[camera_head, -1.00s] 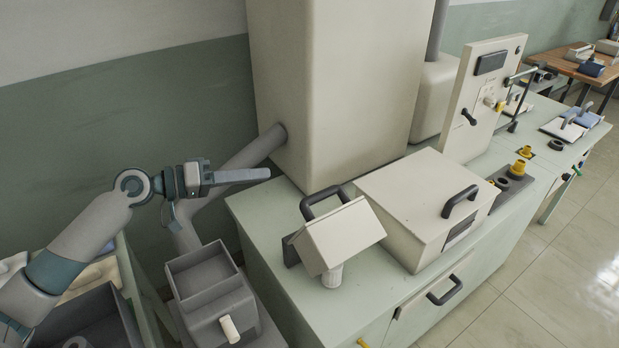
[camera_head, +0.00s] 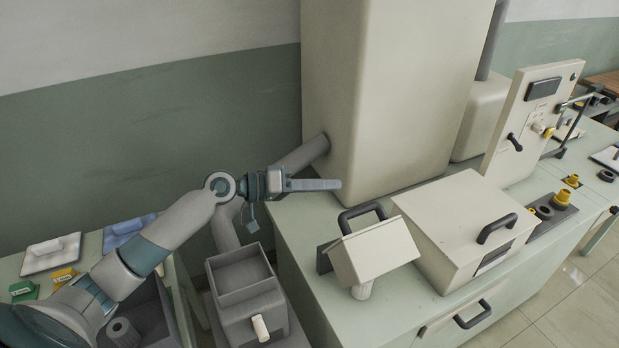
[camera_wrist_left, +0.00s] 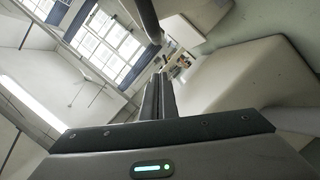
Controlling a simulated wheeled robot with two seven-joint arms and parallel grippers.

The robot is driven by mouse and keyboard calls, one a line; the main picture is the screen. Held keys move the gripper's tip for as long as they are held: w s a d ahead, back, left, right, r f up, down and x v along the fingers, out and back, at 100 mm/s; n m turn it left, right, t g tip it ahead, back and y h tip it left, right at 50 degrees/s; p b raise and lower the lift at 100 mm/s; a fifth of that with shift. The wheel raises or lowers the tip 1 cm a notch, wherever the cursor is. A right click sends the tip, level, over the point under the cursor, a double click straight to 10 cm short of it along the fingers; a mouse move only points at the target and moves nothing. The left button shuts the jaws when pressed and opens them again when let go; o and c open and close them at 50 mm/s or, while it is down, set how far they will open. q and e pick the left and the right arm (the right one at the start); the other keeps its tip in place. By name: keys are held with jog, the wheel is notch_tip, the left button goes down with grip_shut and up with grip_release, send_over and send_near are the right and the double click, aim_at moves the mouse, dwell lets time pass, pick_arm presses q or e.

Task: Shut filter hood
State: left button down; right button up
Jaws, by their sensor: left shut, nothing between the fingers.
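The small cream hood (camera_head: 376,250) sits on the green bench as a tilted, roof-like cover over a pale ribbed cylinder (camera_head: 362,291). A dark loop handle (camera_head: 361,214) stands at its back edge. I take this as the filter hood; its underside is mostly hidden. My left gripper (camera_head: 336,184) is shut and empty, pointing right, above and to the left of the handle in the picture, with no contact visible. Its dark fingers (camera_wrist_left: 160,97) also lie together in the left wrist view. My right gripper is not in view.
A large cream cabinet (camera_head: 390,90) with a grey pipe (camera_head: 303,154) stands behind my gripper. A cream box with a handled lid (camera_head: 465,225) is right of the hood. A grey open-topped bin (camera_head: 243,280) stands to the left. The green bench top (camera_head: 290,222) is clear left of the hood.

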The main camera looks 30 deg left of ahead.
pick_arm(q)
jog(key=d+f+p, duration=0.1)
jog(key=d, duration=0.1)
jog(key=d+f+p, duration=0.2)
jog(key=shift+d+f+p, duration=0.1)
jog(key=shift+d+p, duration=0.2)
dwell(0.4)
